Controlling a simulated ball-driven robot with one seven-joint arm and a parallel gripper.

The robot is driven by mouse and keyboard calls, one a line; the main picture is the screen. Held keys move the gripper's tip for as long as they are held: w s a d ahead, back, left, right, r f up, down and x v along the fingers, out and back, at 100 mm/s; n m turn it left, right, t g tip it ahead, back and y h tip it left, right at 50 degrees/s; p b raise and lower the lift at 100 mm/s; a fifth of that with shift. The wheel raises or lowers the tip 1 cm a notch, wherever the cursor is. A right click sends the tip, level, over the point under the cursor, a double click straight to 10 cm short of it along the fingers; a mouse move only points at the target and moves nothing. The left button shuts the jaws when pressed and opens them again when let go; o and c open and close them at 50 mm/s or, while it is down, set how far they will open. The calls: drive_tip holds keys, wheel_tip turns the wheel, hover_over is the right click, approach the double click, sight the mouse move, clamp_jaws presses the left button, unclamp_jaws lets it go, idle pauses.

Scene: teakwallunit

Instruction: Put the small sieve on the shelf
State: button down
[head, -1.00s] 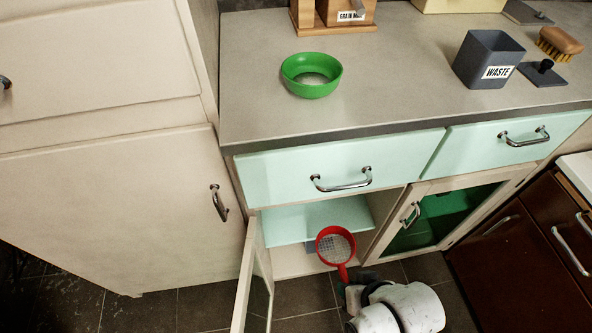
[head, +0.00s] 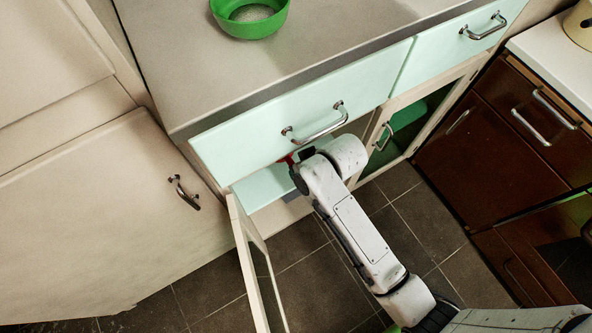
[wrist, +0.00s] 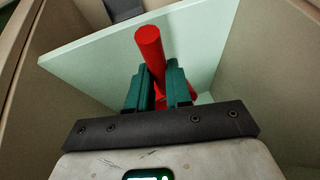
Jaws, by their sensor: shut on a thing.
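The small red sieve (wrist: 150,45) is held by its handle between the two teal fingers of my gripper (wrist: 158,83) in the wrist view. Its mesh end is mostly hidden behind the fingers. In the head view only a sliver of the red sieve (head: 290,159) shows beside my wrist, below the drawer front. The pale mint shelf (head: 262,188) is inside the open cabinet, and its panel shows in the wrist view (wrist: 90,60). My gripper reaches into the cabinet opening; I cannot tell whether the sieve touches the shelf.
The glazed cabinet door (head: 252,262) stands open left of my arm. A mint drawer front with a metal handle (head: 315,125) overhangs the opening. Cabinet side walls (wrist: 275,70) flank my gripper. A green bowl (head: 250,22) stands on the counter above.

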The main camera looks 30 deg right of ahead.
drive_tip(key=w+f, duration=0.1)
drive_tip(key=f, duration=0.1)
drive_tip(key=w+d+f+b, duration=0.1)
drive_tip(key=w+f, duration=0.1)
drive_tip(key=shift+f+b, duration=0.6)
drive_tip(key=shift+f, duration=0.85)
drive_tip(key=shift+f, duration=0.1)
drive_tip(key=c, duration=1)
unclamp_jaws()
drive_tip(key=shift+c, duration=0.2)
drive_tip(key=p+v, duration=0.4)
drive_tip(key=v, duration=0.8)
drive_tip(key=s+d+r+g+h, duration=0.1)
drive_tip(key=s+d+g, duration=0.1)
drive_tip(key=s, duration=0.7)
drive_tip(key=s+d+r+g+h, duration=0.1)
drive_tip(key=s+d+g, duration=0.1)
drive_tip(key=s, duration=0.7)
drive_tip(key=shift+d+r, duration=0.2)
drive_tip(key=shift+d, duration=0.6)
